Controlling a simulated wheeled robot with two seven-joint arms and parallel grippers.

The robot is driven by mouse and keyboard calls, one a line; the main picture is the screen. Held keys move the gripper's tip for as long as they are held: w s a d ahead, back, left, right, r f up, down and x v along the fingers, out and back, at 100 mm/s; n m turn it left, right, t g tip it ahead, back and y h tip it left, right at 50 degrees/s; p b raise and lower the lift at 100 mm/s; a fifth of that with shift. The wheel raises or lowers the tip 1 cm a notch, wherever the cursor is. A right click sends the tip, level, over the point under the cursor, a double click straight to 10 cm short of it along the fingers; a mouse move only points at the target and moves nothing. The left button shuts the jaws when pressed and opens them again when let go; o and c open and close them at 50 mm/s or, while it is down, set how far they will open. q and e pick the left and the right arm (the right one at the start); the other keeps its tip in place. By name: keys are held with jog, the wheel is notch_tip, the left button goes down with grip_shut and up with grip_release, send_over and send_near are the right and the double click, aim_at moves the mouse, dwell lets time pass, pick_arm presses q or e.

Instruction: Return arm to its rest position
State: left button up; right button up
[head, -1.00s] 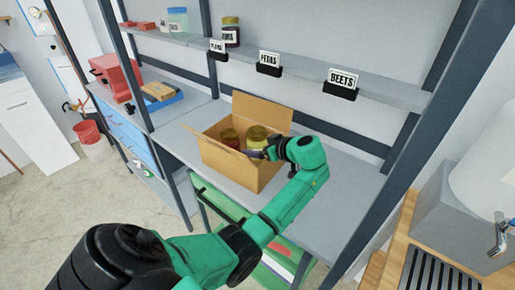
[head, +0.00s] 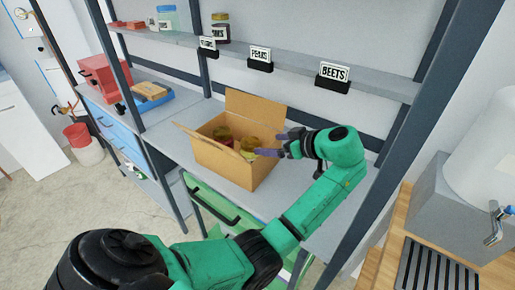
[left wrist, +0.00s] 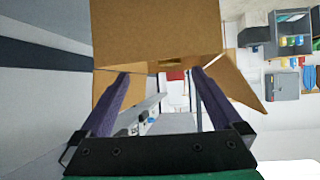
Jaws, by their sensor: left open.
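My left arm (head: 328,190) is green and reaches from the lower left across the workbench. Its gripper (head: 270,145) is open and empty at the right side of a cardboard box (head: 222,164). In the left wrist view the two purple fingers (left wrist: 158,85) are spread apart with nothing between them, and the box (left wrist: 158,30) fills the top. The box stands open on the bench with its flaps out, and jars (head: 249,144) sit inside it, partly hidden by the box wall. My right gripper is not in view.
A shelf (head: 300,75) above the bench carries labels for peas and beets (head: 333,75) and a jar (head: 220,27). Dark uprights frame the bench. A sink unit (head: 440,195) stands at the right. The bench (head: 335,220) right of the box is bare.

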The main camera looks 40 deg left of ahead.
pick_arm(q)
jog(key=shift+v, duration=0.75)
jog(key=shift+r, duration=0.15)
jog(key=shift+r, duration=0.15)
